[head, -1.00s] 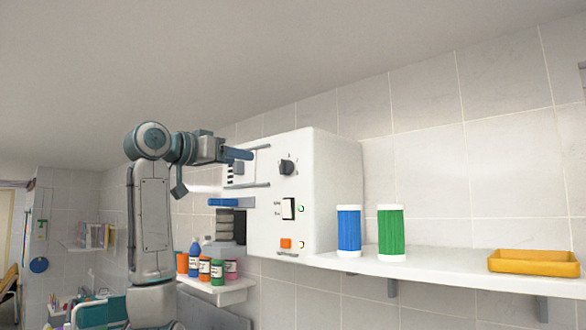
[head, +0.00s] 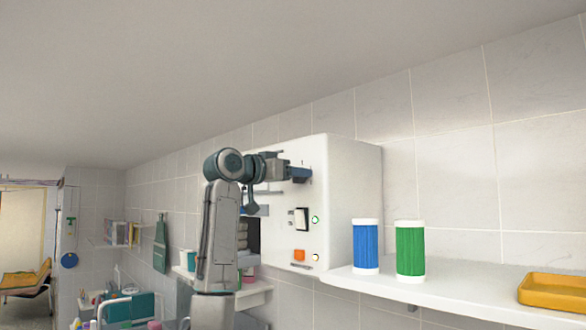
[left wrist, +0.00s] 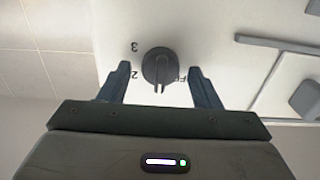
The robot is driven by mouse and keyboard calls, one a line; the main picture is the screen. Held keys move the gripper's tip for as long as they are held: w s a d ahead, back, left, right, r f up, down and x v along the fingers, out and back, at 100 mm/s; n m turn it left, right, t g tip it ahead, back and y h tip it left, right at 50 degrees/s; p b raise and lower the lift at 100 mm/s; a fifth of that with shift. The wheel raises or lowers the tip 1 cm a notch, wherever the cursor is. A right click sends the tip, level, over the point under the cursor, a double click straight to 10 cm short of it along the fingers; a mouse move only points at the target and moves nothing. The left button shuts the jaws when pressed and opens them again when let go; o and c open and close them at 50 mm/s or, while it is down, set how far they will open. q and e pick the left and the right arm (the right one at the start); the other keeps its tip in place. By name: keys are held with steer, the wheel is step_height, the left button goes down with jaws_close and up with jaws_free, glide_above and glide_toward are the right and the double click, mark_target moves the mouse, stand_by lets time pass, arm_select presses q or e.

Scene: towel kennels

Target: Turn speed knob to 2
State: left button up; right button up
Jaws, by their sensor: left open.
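The speed knob (left wrist: 158,66) is dark and round with a raised grip bar, on the front of a white machine (head: 350,170). In the left wrist view the marks 3 and 2 show to its left, and a partly hidden OFF to its right. The bar points down in that picture, between 2 and OFF. My left gripper (head: 303,173) is open, its fingers (left wrist: 164,80) one on each side of the knob; I cannot tell if they touch it. In the head view the gripper hides the knob. My right gripper is not in view.
A blue roll (head: 366,247) and a green roll (head: 410,249) stand on the shelf (head: 450,290) to the right, with a yellow tray (head: 555,290).

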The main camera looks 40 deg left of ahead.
arm_select(q)
steer(key=shift+s+r, duration=0.1)
steer(key=shift+s, duration=0.1)
steer(key=c, duration=0.4)
steer(key=shift+w, duration=0.1)
steer(key=c, duration=0.6)
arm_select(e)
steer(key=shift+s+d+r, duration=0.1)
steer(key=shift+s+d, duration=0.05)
